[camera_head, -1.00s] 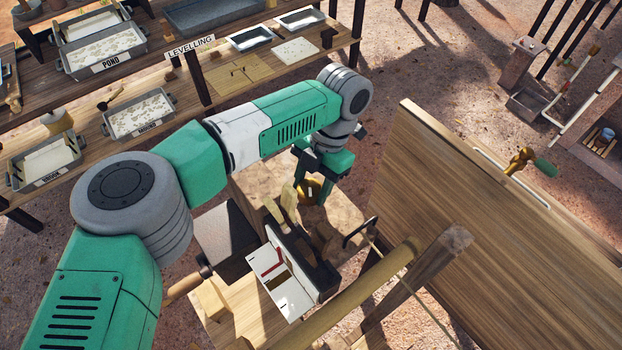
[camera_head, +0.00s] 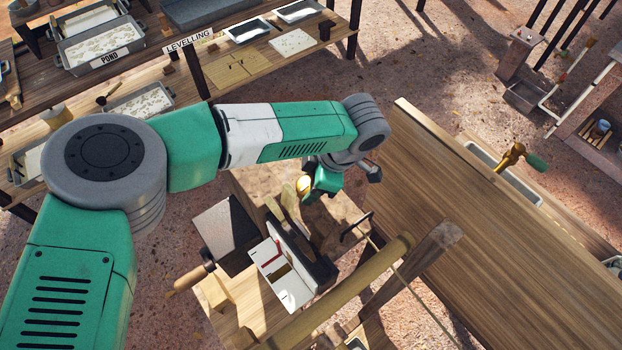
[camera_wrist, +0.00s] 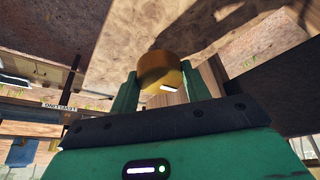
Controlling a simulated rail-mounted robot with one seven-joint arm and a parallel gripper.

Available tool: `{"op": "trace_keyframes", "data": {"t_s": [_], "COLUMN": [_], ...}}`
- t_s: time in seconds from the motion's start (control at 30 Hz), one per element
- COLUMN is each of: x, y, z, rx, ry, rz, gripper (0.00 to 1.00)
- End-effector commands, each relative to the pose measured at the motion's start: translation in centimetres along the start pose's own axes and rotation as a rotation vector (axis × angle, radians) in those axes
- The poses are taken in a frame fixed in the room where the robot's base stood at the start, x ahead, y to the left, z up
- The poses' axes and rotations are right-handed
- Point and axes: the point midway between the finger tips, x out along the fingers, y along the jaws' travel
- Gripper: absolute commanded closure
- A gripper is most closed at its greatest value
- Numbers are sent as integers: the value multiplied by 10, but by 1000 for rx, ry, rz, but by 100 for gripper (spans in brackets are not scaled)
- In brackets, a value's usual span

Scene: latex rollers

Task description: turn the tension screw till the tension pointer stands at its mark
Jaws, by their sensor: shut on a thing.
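The tension screw has a round brass knob (camera_wrist: 160,71), which fills the space between the fingers in the wrist view. My gripper (camera_wrist: 158,80) is shut on this knob, one green finger on each side. In the head view the brass knob (camera_head: 303,185) shows just left of my gripper (camera_head: 309,190), partly covered by it. A white plate with a red mark (camera_head: 281,268) stands on the front of the machine, nearer the camera. I cannot make out the tension pointer on it at this size.
A wooden roller bar (camera_head: 345,292) and a dark crank handle (camera_head: 357,228) stand close to the right of the machine. A large wooden panel (camera_head: 470,235) is further right. A bench with trays (camera_head: 100,60) runs along the back left.

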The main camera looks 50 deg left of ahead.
Motion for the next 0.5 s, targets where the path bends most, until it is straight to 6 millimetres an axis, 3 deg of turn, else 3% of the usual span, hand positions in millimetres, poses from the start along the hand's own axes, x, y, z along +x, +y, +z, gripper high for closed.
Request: {"op": "trace_keyframes", "data": {"t_s": [0.5], "x": [0], "y": [-2], "z": [0], "rx": [207], "ry": [-1], "rz": [86], "gripper": [76]}}
